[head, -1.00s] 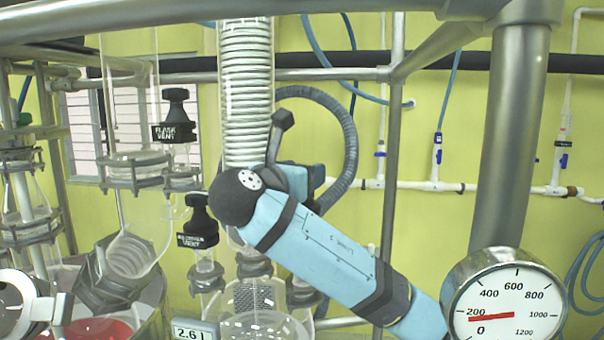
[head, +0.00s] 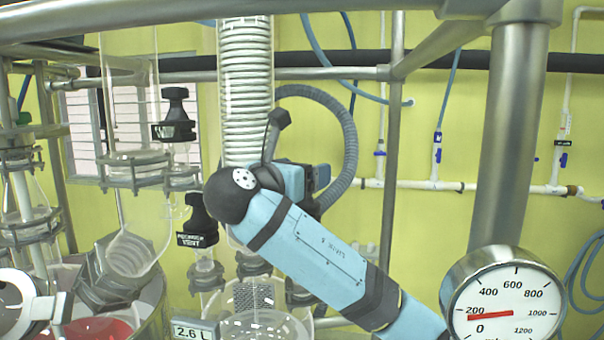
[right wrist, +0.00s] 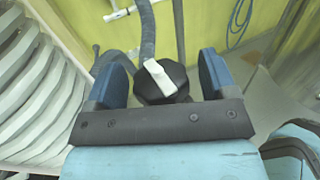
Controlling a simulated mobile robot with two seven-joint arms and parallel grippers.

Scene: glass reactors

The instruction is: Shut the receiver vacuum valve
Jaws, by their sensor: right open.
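In the right wrist view a black knob (right wrist: 160,88) with a white bar across it sits between my right gripper's (right wrist: 162,75) two blue fingers. The fingers are open, with a gap on each side of the knob. A grey hose runs up behind it. No label on this knob is visible, so I cannot confirm it is the receiver vacuum valve. In the head view my right gripper (head: 318,178) is partly hidden behind my blue arm, beside the coiled glass column, and the knob is not visible there. My left gripper is not in view.
The coiled glass column (head: 246,85) stands close to my right wrist. Black vent valves (head: 174,115) (head: 198,225) are to the left. A pressure gauge (head: 505,305) is at lower right, below a steel post (head: 512,150). A grey hose (head: 350,140) curves behind the gripper.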

